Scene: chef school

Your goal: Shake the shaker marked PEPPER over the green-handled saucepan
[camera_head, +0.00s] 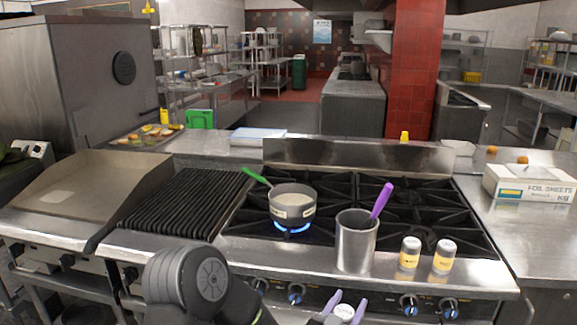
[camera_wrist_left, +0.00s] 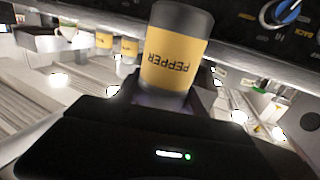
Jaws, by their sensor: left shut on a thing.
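My left gripper (camera_head: 346,307) is at the bottom edge of the head view, in front of the range and well short of the saucepan. It is shut on a shaker, whose top (camera_head: 345,312) shows between the fingers. In the left wrist view the shaker (camera_wrist_left: 176,52) has a yellow label reading PEPPER, upside down in the picture, and a dark grey end. My right gripper is out of view.
A tall steel pot (camera_head: 355,250) with a purple handle stands right of the saucepan, near the front edge. Two yellow-labelled shakers (camera_head: 410,254) (camera_head: 443,257) stand right of it. A ridged grill (camera_head: 185,205) lies left. A white foil-sheets box (camera_head: 530,184) is on the right counter.

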